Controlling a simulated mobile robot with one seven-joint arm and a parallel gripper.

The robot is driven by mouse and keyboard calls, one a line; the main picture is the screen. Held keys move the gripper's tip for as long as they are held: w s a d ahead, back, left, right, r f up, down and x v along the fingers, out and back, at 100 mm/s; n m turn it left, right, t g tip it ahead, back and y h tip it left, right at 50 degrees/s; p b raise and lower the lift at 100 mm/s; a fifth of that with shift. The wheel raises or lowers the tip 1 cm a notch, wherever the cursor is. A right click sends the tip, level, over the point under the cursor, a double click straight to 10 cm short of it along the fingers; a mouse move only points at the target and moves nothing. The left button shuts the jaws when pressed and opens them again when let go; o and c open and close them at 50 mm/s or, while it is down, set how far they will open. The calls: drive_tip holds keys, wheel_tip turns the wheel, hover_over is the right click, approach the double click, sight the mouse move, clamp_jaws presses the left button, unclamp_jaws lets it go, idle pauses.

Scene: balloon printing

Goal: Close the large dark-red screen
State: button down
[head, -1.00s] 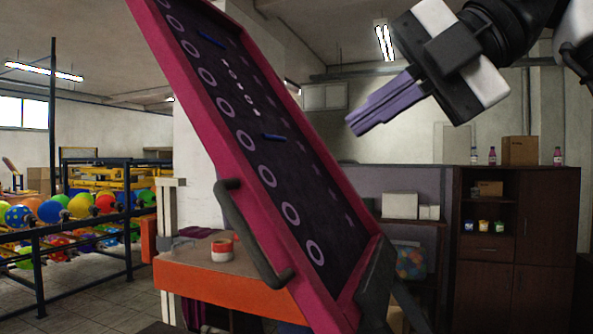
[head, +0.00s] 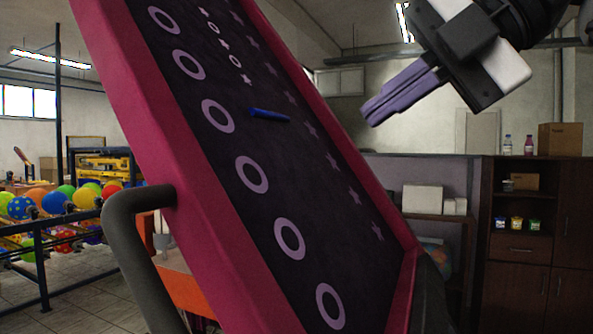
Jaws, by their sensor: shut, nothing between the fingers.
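The large screen has a dark-red frame (head: 140,115) and a dark mesh face (head: 275,160) with pale rings and stars. It stands raised and steeply tilted in the head view, its top cut off by the upper edge. A grey bar handle (head: 130,240) sticks out from its left side. A blue strip (head: 268,115) lies on the mesh. My gripper (head: 372,115), with purple fingers, is at the upper right of the screen. Its fingers are together and empty, pointing left and down, apart from the handle. Whether the fingertips touch the screen is not clear; a gap shows.
An orange-edged table (head: 190,290) is partly hidden behind the screen. A rack with colourful balloons (head: 55,203) stands at the left. A dark cabinet (head: 560,230) with jars and a cardboard box (head: 560,140) stands at the right rear. Floor shows at lower left.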

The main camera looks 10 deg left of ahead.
sight(275, 188)
drive_tip(key=p+x, duration=0.1)
drive_tip(key=x, duration=1.1)
drive_tip(key=shift+w+a+f, duration=0.1)
drive_tip(key=shift+a+f, duration=0.05)
drive_tip(key=shift+a, duration=0.05)
drive_tip(key=shift+f, duration=0.1)
